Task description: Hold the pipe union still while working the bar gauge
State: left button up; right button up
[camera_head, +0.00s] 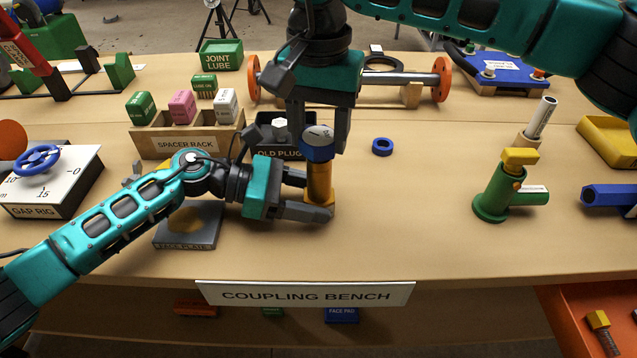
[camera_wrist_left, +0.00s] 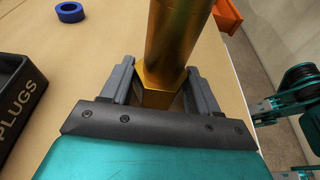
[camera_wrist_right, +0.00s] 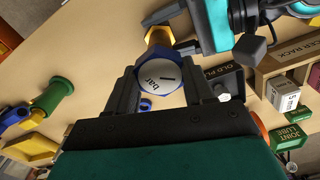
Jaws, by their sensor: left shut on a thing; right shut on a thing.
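The pipe union (camera_head: 319,184) is a brass-coloured upright fitting with a hexagonal foot; it also shows large in the left wrist view (camera_wrist_left: 172,50). My left gripper (camera_head: 310,196) is shut on its lower hexagonal part, one finger on each side. The bar gauge (camera_head: 318,143), blue with a white face, sits on top of the union. Its face reads "bar" in the right wrist view (camera_wrist_right: 164,82). My right gripper (camera_head: 320,130) comes down from above and is shut on the gauge, with a finger on each side.
The face plate (camera_head: 190,228) lies left of the union. The old plugs box (camera_head: 280,150) and spacer rack (camera_head: 190,142) stand behind. A blue ring (camera_head: 382,147) lies to the right. A green fitting (camera_head: 494,199) stands further right. The bench between them is clear.

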jog(key=shift+r, duration=1.1)
jog(key=shift+r, duration=1.9)
pick_arm(q)
jog(key=o, duration=1.2)
jog(key=shift+o, duration=0.2)
jog(key=v, duration=1.2)
jog(key=shift+r, duration=0.1)
